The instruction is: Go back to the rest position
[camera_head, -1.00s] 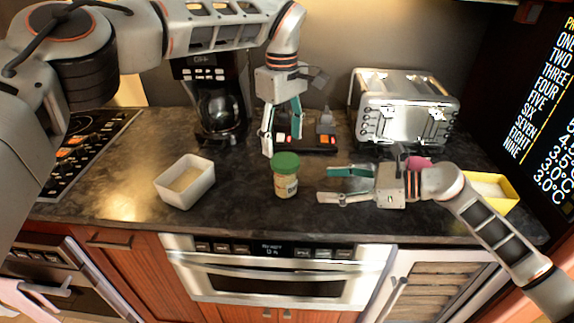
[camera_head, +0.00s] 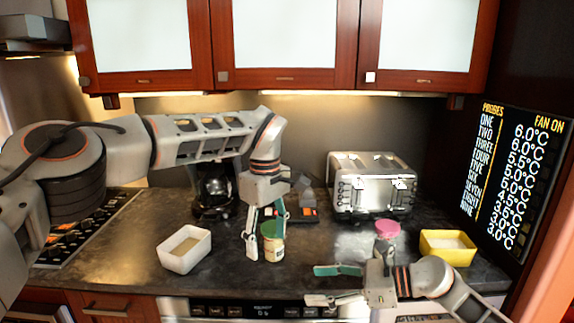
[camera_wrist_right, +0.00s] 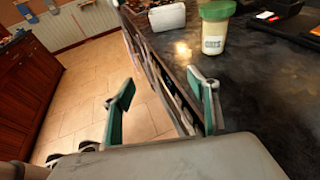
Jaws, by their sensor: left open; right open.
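My left gripper (camera_head: 266,232) hangs open and points down over the counter, its fingers in front of or beside the green-lidded jar (camera_head: 273,246); I cannot tell whether they touch. My right gripper (camera_head: 337,284) is open and empty, pointing left at the counter's front edge. In the right wrist view its two green-padded fingers (camera_wrist_right: 160,108) stand wide apart with nothing between them. The jar, labelled and upright on the counter, also shows beyond the fingers in the right wrist view (camera_wrist_right: 213,30).
A white bin (camera_head: 184,249) stands left on the dark counter (camera_head: 215,278), a yellow bin (camera_head: 447,248) right. A pink-lidded jar (camera_head: 387,231) stands behind my right gripper. A toaster (camera_head: 371,186) and coffee maker (camera_head: 214,190) stand at the back. Cabinets (camera_head: 285,45) hang above.

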